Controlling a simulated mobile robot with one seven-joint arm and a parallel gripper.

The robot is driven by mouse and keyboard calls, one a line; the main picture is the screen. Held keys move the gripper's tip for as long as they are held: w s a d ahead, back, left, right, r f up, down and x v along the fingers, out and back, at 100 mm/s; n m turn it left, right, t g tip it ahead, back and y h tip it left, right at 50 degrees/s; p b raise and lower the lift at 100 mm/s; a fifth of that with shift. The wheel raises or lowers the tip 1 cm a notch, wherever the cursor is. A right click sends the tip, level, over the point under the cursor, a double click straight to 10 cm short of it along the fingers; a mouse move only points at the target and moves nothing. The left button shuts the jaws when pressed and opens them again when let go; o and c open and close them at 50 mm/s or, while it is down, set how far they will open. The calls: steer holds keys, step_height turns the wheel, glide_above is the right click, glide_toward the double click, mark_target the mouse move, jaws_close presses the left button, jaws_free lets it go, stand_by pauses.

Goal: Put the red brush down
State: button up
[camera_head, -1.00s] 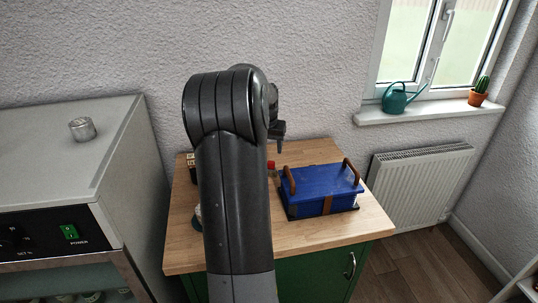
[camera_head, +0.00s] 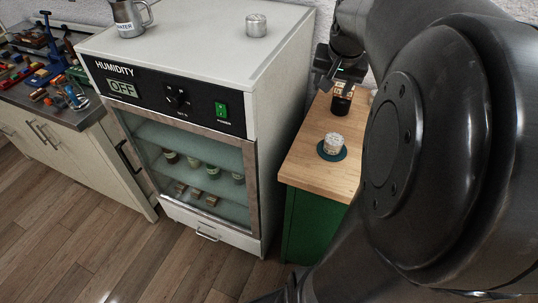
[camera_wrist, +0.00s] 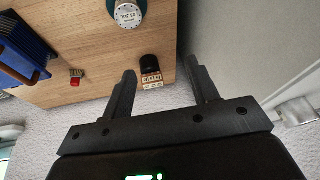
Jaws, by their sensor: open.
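A small red object (camera_wrist: 76,72) with a greyish end rests on the wooden tabletop in the wrist view, left of my gripper. It may be the red brush, but it is too small to be sure. My gripper (camera_wrist: 160,67) is open, with nothing held between its fingers. In the head view my gripper (camera_head: 325,80) is above the back of the wooden table (camera_head: 312,163). The red object is not visible in the head view.
A black holder with pale blocks (camera_wrist: 150,68) shows between my fingers, apparently beyond them. A silver tin (camera_head: 333,142) sits on a teal coaster. A blue box (camera_wrist: 22,45) is farther along the table. The humidity cabinet (camera_head: 270,110) stands left of the table.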

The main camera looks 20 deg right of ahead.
steer(key=s+a+f+n+t, duration=0.1)
steer(key=s+a+n, duration=0.2)
steer(key=s+a, duration=0.4)
steer(key=s+a+f+n+y, duration=0.1)
steer(key=s+a+n, duration=0.3)
steer(key=a, duration=1)
steer(key=s, duration=0.3)
steer(key=shift+a+t+y, duration=0.3)
steer(key=shift+a+t, duration=0.1)
